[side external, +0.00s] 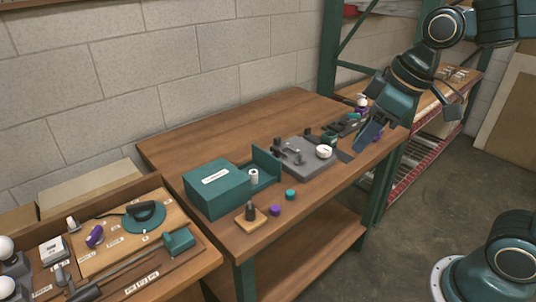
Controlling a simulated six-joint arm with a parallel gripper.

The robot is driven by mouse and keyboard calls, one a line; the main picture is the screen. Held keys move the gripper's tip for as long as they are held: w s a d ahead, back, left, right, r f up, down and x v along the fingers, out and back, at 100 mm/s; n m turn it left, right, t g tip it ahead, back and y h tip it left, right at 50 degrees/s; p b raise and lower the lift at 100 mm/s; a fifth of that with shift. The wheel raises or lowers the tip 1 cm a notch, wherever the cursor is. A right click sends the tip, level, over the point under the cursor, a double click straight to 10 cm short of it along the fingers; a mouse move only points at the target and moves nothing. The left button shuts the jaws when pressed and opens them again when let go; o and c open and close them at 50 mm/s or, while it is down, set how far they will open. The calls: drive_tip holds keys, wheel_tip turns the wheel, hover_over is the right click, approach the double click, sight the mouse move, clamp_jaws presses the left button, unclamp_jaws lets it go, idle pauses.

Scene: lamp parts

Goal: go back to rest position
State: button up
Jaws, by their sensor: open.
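My gripper (402,128) is at the upper right, above the right end of the wooden workbench (205,139). Its fingers are spread apart and nothing shows between them. A grey fixture plate (301,160) with a white round part (323,151) on it lies on the bench, left of and below my gripper. Several small dark, purple and teal parts (347,124) are behind the gripper, partly hidden by it.
A purple cap (275,210), a teal cap (290,194) and a wooden block (251,222) lie near the front edge. The back of the bench is clear.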

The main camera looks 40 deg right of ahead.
drive_tip(key=s+d+m+t+h, duration=0.1)
drive_tip(key=s+m, duration=0.3)
drive_tip(key=s, duration=0.6)
drive_tip(key=shift+s+d+f, duration=0.25)
drive_tip(key=shift+d+f, duration=0.05)
drive_tip(key=shift+d, duration=0.6)
